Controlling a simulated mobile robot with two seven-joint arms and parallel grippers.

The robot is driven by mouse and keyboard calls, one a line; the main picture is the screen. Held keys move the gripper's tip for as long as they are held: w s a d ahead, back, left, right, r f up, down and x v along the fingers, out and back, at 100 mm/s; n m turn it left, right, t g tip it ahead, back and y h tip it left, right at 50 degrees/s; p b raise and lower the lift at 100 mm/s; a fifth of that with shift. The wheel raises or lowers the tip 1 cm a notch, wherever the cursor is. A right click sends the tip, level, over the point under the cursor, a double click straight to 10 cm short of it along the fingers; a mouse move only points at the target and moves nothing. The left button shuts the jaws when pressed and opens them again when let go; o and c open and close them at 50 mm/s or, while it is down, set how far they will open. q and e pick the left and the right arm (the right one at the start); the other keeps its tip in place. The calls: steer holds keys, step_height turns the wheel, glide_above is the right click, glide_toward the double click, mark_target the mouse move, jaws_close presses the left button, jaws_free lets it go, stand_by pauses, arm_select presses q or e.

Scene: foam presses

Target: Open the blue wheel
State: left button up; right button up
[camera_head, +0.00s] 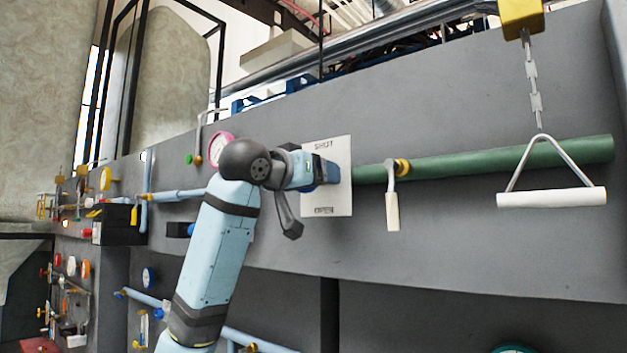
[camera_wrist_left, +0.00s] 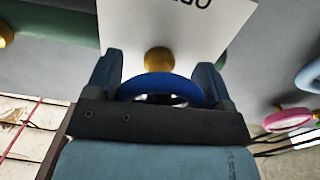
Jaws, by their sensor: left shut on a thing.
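The blue wheel (camera_wrist_left: 160,84) shows in the left wrist view, in front of a yellow hub (camera_wrist_left: 159,60). My left gripper (camera_wrist_left: 159,78) is shut on the blue wheel, one finger at each side of its rim. A white plate (camera_head: 341,205) behind the wheel reads SHUT at its top and OPEN at its bottom in the head view. In the head view my left arm reaches up from below, and its gripper (camera_head: 330,172) lies against the plate's middle. The arm and gripper hide the wheel there. My right gripper is not in view.
A green pipe (camera_head: 460,163) runs right from the plate, with a white-handled lever (camera_head: 392,205) close by. A white pull handle (camera_head: 551,197) hangs on a chain further right. A pink wheel (camera_head: 220,148) sits left of the plate.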

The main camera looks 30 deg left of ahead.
arm_select(q)
steer(key=shift+n, duration=0.8)
steer(key=o, duration=0.9)
steer(key=s+b, duration=0.1)
steer(key=s, duration=0.3)
steer(key=s+b, duration=0.2)
steer(key=s, duration=0.3)
steer(key=s+a+b, duration=0.1)
steer(key=s, duration=0.3)
steer(key=shift+s, duration=0.4)
